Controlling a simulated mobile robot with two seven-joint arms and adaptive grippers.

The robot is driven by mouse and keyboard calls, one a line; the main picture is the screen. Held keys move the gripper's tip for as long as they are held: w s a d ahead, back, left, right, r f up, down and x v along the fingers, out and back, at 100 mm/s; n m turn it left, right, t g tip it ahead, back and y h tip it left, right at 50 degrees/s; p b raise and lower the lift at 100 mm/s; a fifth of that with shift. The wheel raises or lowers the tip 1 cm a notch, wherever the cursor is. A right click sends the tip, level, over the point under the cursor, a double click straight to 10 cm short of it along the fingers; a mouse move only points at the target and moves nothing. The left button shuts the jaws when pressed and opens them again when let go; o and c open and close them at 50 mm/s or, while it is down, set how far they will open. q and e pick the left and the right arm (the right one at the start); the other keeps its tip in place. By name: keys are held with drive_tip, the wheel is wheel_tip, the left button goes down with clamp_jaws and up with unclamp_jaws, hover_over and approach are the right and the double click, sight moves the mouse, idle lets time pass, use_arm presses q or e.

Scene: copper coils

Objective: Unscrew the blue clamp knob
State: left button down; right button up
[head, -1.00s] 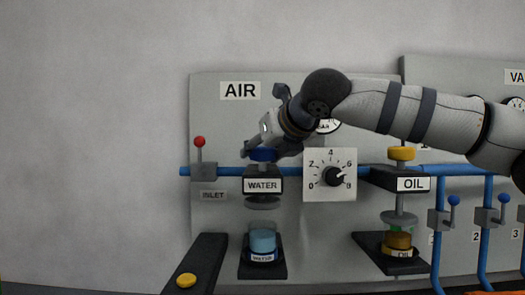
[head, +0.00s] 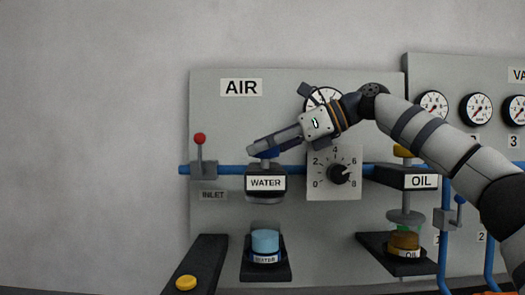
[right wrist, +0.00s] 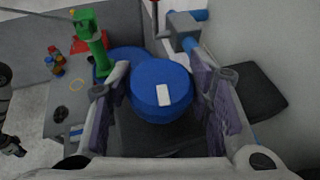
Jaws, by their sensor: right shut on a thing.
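The blue clamp knob (head: 269,155) sits on top of the black clamp block labelled WATER (head: 265,184). My right gripper (head: 257,148) comes in from the upper right, tilted, and is shut on the knob. In the right wrist view the round blue knob (right wrist: 160,92), with a white mark on top, lies between the two purple-padded fingers. Below the block, a cup of blue liquid labelled WATER (head: 265,241) stands on a black shelf, apart from the block. My left gripper is not in view.
A dial (head: 338,174) is right of the clamp, and an OIL clamp with a yellow knob (head: 401,151) stands further right, partly behind my arm. A red-tipped INLET lever (head: 199,141) is at left. A yellow button (head: 186,283) is at lower left. A blue pipe runs behind.

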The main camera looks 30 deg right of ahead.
drive_tip(key=shift+f+n+g+y, duration=0.1)
drive_tip(key=shift+n+g+y, duration=0.3)
drive_tip(key=shift+n+y, duration=0.15)
drive_tip(key=shift+n+g, duration=0.3)
drive_tip(key=shift+n, duration=0.05)
drive_tip(key=o, duration=1.2)
drive_tip(key=v, duration=1.2)
